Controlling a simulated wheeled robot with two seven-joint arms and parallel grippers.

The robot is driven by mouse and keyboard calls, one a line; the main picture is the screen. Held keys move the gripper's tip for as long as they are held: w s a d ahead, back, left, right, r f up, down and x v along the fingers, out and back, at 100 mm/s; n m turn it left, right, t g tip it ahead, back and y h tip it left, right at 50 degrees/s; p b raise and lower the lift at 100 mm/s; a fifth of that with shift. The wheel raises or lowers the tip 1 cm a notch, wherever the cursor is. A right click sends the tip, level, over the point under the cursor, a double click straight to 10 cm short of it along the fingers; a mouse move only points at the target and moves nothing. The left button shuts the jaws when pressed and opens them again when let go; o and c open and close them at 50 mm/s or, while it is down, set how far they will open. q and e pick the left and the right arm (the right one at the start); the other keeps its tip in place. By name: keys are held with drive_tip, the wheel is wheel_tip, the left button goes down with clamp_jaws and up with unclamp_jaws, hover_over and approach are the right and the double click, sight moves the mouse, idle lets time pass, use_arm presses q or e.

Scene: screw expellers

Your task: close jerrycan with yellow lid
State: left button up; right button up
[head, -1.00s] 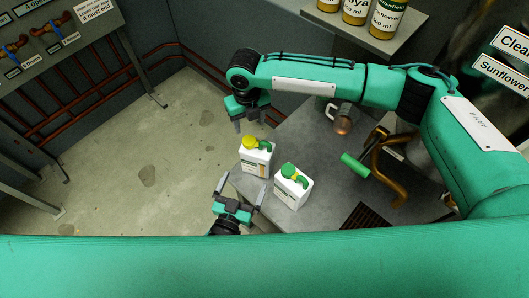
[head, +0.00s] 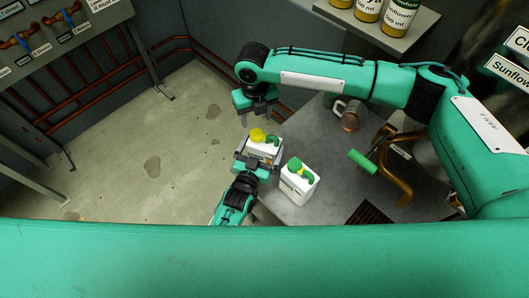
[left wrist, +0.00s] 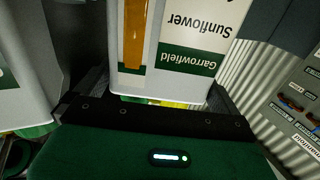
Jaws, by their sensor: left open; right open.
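The white jerrycan with the yellow lid (head: 264,149) stands at the table's left edge in the head view. In the left wrist view the jerrycan (left wrist: 178,72), upside down, shows a "Garrowfield Sunflower" label between the fingers, with a strip of yellow lid (left wrist: 170,103) mostly hidden. My right gripper (head: 257,115) is open and empty, pointing down above the yellow lid.
A second white jerrycan with a green lid (head: 299,183) stands close to the right; it also shows in the left wrist view (left wrist: 28,65). A metal mug (head: 348,114), a green-handled tool (head: 362,161) and a grate (head: 366,213) are farther right on the grey table (head: 325,205).

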sight(257, 133)
use_arm(q)
drive_tip(key=shift+x, duration=1)
drive_tip(key=shift+c, duration=0.4)
drive_tip(key=c, duration=1.4)
use_arm(e)
drive_tip(key=n, duration=0.4)
drive_tip(key=shift+f, duration=4)
